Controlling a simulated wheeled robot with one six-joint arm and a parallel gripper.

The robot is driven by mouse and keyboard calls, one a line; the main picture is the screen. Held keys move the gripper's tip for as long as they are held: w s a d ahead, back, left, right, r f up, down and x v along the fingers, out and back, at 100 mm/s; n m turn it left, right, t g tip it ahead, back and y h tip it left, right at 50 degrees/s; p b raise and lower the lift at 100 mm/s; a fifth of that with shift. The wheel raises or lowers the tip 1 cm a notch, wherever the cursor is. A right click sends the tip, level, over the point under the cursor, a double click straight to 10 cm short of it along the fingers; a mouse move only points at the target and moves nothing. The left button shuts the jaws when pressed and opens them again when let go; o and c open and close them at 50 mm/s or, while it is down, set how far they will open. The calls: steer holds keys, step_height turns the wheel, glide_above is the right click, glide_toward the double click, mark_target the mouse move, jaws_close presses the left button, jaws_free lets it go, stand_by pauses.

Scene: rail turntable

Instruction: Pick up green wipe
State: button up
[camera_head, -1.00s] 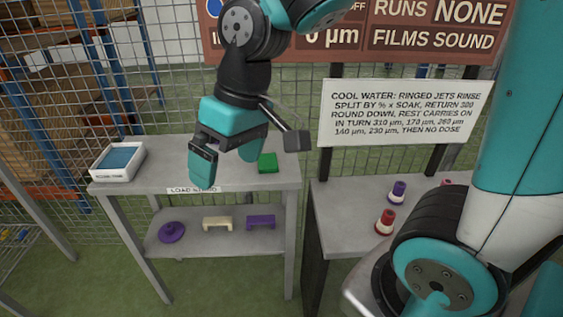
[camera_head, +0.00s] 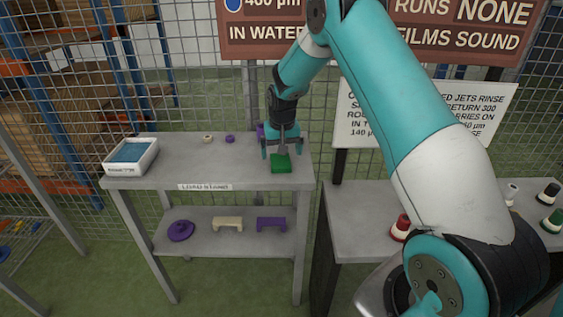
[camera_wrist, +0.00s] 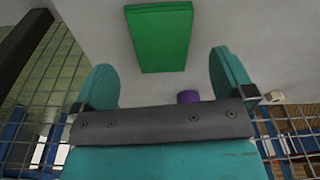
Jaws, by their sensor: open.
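The green wipe (camera_head: 281,163) is a flat green block lying on the top of the load stand (camera_head: 200,175), near its right end. In the wrist view the green wipe (camera_wrist: 160,37) lies beyond the fingertips, roughly centred between them and a little left. My gripper (camera_head: 283,152) is just behind and above the wipe, pointing down. In the wrist view my gripper (camera_wrist: 165,80) has its two teal fingers wide apart with nothing between them. I cannot tell the exact height of the fingertips above the stand.
A white tray with a blue inside (camera_head: 156,158) stands at the stand's left end. A small cream ring (camera_head: 207,138) and a purple piece (camera_head: 230,139) lie at the back. A purple object (camera_head: 260,131) is close beside my gripper. The lower shelf (camera_head: 200,240) holds several parts. Wire mesh rises behind.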

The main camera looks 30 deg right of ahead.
mark_target(281, 160)
steer(key=f, duration=0.3)
steer(key=shift+w+d+f, duration=0.1)
steer(key=shift+w+f, duration=0.1)
steer(key=shift+c, duration=0.5)
steer(key=c, duration=0.9)
steer(key=shift+r, duration=0.15)
steer(key=shift+s+r, duration=0.15)
steer(key=shift+r, duration=0.05)
steer(key=r, duration=0.4)
steer(key=r+b, duration=0.1)
steer(key=r, duration=0.1)
steer(key=shift+s+a+r, duration=0.15)
steer(key=shift+a+r, duration=0.1)
steer(key=shift+r, duration=0.05)
steer(key=s+a+b, duration=0.1)
steer(key=s+a, duration=0.2)
steer(key=s, duration=0.2)
steer(key=s+a, duration=0.4)
steer(key=s, duration=0.1)
steer(key=s+a+b, duration=0.1)
steer(key=s+a, duration=0.2)
steer(key=s, duration=0.3)
steer(key=shift+a+f+b, duration=0.1)
steer(key=shift+a+b, duration=0.25)
